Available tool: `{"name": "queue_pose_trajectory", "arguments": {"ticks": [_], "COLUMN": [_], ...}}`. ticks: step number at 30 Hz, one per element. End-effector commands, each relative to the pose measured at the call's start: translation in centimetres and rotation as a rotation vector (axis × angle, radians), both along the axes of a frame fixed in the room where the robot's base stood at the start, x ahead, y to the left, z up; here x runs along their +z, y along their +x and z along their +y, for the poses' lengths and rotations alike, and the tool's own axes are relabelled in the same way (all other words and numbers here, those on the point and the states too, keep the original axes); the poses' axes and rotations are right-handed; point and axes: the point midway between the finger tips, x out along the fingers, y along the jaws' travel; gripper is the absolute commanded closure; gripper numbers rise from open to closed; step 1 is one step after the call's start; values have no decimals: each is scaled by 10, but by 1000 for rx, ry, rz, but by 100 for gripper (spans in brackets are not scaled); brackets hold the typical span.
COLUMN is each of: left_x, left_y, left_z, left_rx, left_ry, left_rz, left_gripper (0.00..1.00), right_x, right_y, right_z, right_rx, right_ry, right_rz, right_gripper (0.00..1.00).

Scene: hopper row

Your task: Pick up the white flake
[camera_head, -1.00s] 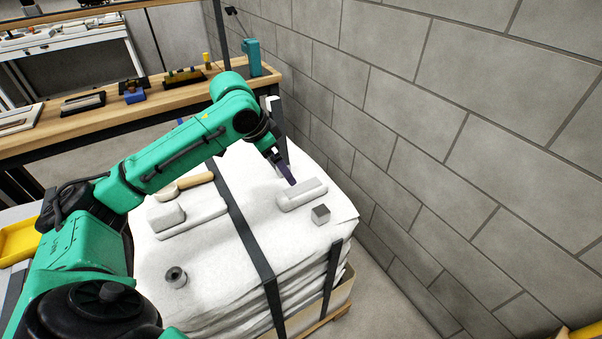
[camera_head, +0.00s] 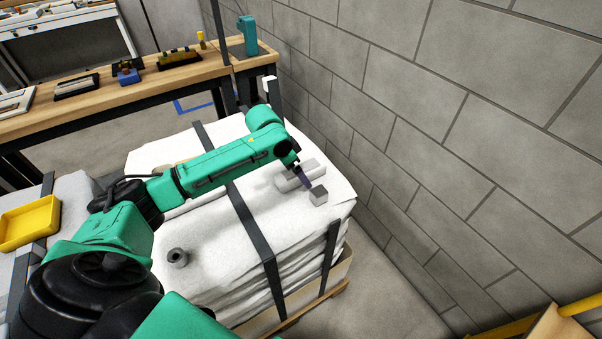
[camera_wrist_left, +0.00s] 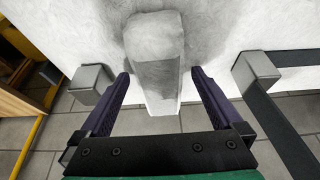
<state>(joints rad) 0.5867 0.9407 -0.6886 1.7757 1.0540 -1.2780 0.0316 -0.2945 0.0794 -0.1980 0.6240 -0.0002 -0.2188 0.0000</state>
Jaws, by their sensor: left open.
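A pale grey-white block (camera_head: 288,183) lies on the white strapped stack (camera_head: 215,250), partly hidden behind my gripper. No thin flake stands out, and I cannot tell if this block is the white flake. My left gripper (camera_head: 305,182) is open above it. In the left wrist view, the long block (camera_wrist_left: 155,45) runs into the space between the two dark fingers (camera_wrist_left: 160,74), with gaps on both sides. I cannot tell the height between fingers and block. My right gripper is not in view.
A grey cube (camera_head: 318,195) sits right beside my left gripper; it also shows left of the fingers (camera_wrist_left: 91,85). A grey ring-like piece (camera_head: 177,258) lies nearer on the stack. Dark straps (camera_head: 250,225) cross it. A block wall (camera_head: 430,130) stands close right.

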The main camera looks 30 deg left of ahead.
Motion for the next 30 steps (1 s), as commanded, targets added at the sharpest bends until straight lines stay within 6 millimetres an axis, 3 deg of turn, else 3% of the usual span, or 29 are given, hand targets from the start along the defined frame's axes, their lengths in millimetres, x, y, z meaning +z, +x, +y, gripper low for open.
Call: {"name": "queue_pose_trajectory", "arguments": {"ticks": [2,3,9,10,17,22,26,30], "left_x": [0,0,1,1,2,17,47,100], "left_y": [0,0,0,0,0,1,2,2], "left_z": [0,0,0,0,0,0,0,0], "left_rx": [0,0,0,0,0,1,0,1], "left_ry": [0,0,0,0,1,0,0,-1], "left_rz": [0,0,0,0,0,-4,-7,-10], "left_gripper": [0,8,84,88,88,88,88,88], "right_x": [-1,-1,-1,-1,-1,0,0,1], "right_y": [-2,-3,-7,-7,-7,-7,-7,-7], "right_z": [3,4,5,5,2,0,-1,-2], "right_rx": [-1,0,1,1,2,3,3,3], "right_ry": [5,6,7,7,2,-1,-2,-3], "right_rz": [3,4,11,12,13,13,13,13], "right_gripper": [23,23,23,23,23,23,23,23]}}
